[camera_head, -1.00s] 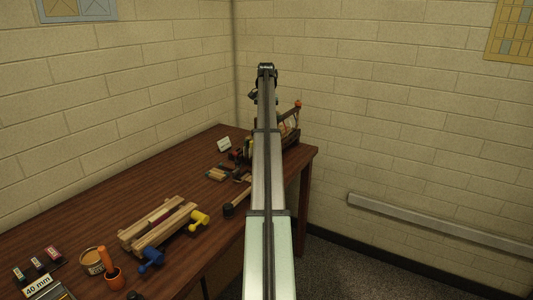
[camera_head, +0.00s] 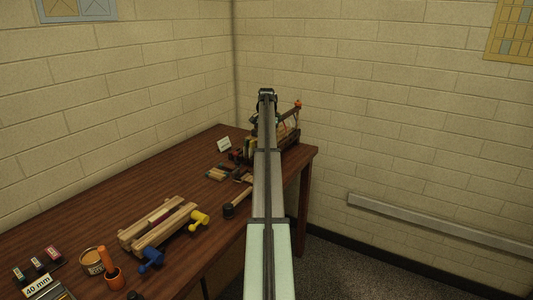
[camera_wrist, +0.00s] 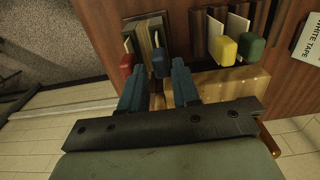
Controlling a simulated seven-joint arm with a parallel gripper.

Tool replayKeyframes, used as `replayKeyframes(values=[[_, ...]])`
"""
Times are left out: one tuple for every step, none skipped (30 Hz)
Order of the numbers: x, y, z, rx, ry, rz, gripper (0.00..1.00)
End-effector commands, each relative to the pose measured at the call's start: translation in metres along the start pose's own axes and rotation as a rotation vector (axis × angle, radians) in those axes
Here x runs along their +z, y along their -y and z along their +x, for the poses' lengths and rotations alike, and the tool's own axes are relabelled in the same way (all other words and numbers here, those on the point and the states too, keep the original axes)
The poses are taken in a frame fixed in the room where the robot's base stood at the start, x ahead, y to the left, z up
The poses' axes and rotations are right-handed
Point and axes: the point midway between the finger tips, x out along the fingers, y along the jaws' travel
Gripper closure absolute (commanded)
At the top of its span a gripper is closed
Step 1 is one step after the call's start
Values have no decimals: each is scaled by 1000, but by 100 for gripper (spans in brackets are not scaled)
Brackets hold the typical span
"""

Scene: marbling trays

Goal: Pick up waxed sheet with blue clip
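The blue clip (camera_wrist: 160,63) holds a sheet seen nearly edge-on (camera_wrist: 157,32), next to a wooden rack (camera_wrist: 235,88) in the wrist view. My gripper (camera_wrist: 159,70) is open, its two teal fingers pointing at the clips. The blue clip shows between the fingertips; I cannot tell how far beyond them it is. A red clip (camera_wrist: 127,64) with its own sheet is just left, close to the left fingertip. In the head view my arm hides most of the rack (camera_head: 292,137) and the gripper itself.
A yellow clip (camera_wrist: 221,48) and a green clip (camera_wrist: 250,47) hold sheets to the right. A white tape label (camera_wrist: 308,40) lies further right. In the head view, wooden bars (camera_head: 158,226), blue and yellow tools and a mallet (camera_head: 229,210) lie on the brown table (camera_head: 80,215).

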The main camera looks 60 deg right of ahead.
Motion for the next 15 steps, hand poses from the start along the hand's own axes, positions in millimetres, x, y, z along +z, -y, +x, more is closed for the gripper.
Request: replayKeyframes(values=[[0,0,8,1,2,0,69],[0,0,12,1,2,0,69],[0,0,18,1,2,0,69],[0,0,21,1,1,0,69],[0,0,24,1,1,0,69],[0,0,27,0,1,0,69],[0,0,29,0,0,0,69],[0,0,30,0,0,0,69],[-1,0,31,0,0,0,69],[-1,0,31,0,0,0,69],[-1,0,31,0,0,0,69],[-1,0,30,0,0,0,69],[-1,0,30,0,0,0,69],[-1,0,30,0,0,0,69],[-1,0,30,0,0,0,73]])
